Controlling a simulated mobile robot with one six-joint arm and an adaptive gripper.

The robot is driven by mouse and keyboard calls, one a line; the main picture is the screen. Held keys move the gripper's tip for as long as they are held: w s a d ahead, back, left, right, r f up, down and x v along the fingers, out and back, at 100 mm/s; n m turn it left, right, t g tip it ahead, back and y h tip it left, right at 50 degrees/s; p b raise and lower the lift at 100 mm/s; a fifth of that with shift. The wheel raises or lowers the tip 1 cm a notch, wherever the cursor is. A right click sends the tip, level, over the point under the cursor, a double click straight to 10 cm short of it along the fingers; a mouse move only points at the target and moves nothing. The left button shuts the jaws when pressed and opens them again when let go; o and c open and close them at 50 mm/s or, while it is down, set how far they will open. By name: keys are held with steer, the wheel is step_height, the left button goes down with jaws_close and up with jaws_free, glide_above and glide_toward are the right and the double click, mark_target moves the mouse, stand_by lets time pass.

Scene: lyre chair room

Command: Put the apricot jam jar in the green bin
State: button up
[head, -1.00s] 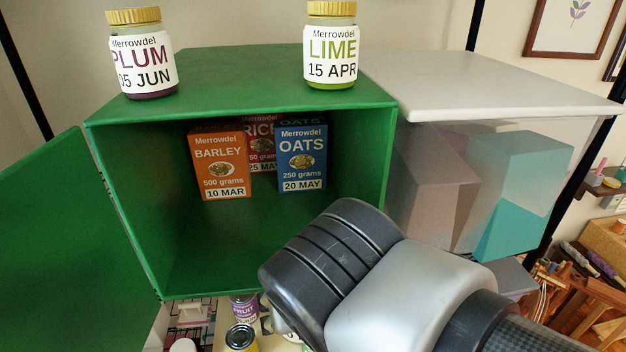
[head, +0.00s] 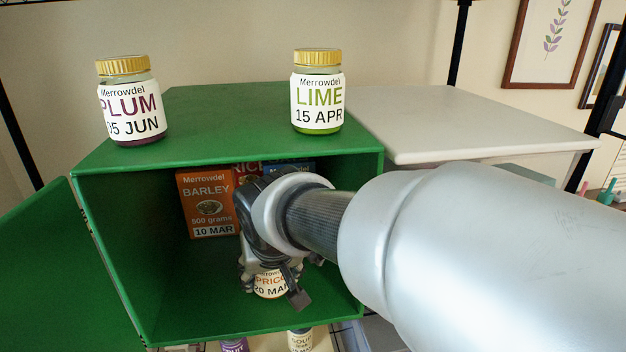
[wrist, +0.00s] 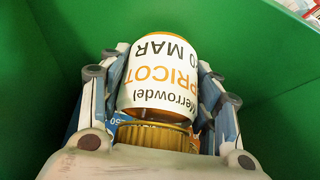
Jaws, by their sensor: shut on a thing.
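The apricot jam jar (head: 270,285) has a white label with orange lettering and a gold lid. It is inside the open green bin (head: 115,290), near the floor at the front right. My gripper (head: 272,288) reaches in through the bin's open front and is shut on the jar. In the wrist view the jar (wrist: 158,75) lies between the two fingers, with its gold lid nearest the camera. Whether the jar's base touches the bin floor cannot be told.
A barley box (head: 207,205) stands at the back of the bin, with rice and oats boxes partly hidden by my arm. A plum jar (head: 131,108) and a lime jar (head: 318,98) stand on top. The green door (head: 40,265) hangs open at left. A white-topped bin (head: 470,125) adjoins at right.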

steer(key=shift+s+d, duration=0.1)
steer(key=shift+s, duration=0.15)
steer(key=shift+w+f, duration=0.1)
steer(key=shift+f, duration=0.2)
steer(key=o, duration=1.4)
steer(key=shift+r, duration=0.15)
steer(key=shift+r, duration=0.25)
steer(key=p+v, duration=0.1)
steer(key=v, duration=1)
steer(key=shift+s+d+r, duration=0.1)
steer(key=shift+s+r, duration=0.1)
steer(key=shift+s, duration=0.15)
